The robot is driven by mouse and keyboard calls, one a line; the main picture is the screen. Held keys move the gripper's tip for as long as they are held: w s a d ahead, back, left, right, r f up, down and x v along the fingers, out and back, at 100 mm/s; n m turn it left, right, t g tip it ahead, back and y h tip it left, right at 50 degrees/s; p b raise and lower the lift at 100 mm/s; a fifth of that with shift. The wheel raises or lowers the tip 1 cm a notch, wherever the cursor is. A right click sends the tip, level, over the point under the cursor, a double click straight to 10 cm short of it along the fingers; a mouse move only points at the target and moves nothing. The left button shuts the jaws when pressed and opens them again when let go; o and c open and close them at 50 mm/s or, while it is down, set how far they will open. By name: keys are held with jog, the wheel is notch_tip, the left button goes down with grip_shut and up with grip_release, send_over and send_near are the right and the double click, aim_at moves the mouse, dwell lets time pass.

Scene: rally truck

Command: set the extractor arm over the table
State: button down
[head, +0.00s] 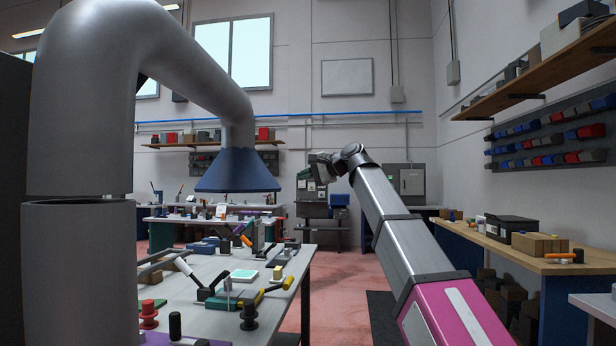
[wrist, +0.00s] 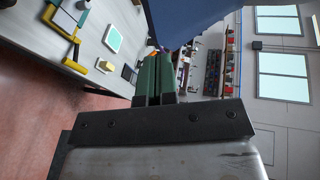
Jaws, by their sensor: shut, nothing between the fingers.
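The extractor arm (head: 170,52) is a thick grey pipe rising at the left and bending right and down to a blue conical hood (head: 238,172). The hood hangs in the air, above the far part of the near table (head: 205,265) in the picture; its exact depth is hard to tell. My gripper (head: 322,165) is to the right of the hood, apart from it in the head view. In the wrist view the green fingers (wrist: 155,78) are together and empty, with the hood (wrist: 195,14) close beyond them and the table (wrist: 85,45) at the upper left.
The near table carries tools, clamps, a green-edged pad (head: 244,275) and a yellow block (head: 277,272). A second bench (head: 160,234) stands behind. A wooden-topped bench (head: 520,252) with boxes lines the right wall. Reddish floor (head: 345,280) is open between them.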

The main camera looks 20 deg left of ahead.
aim_at(273, 187)
jog(key=x, duration=1)
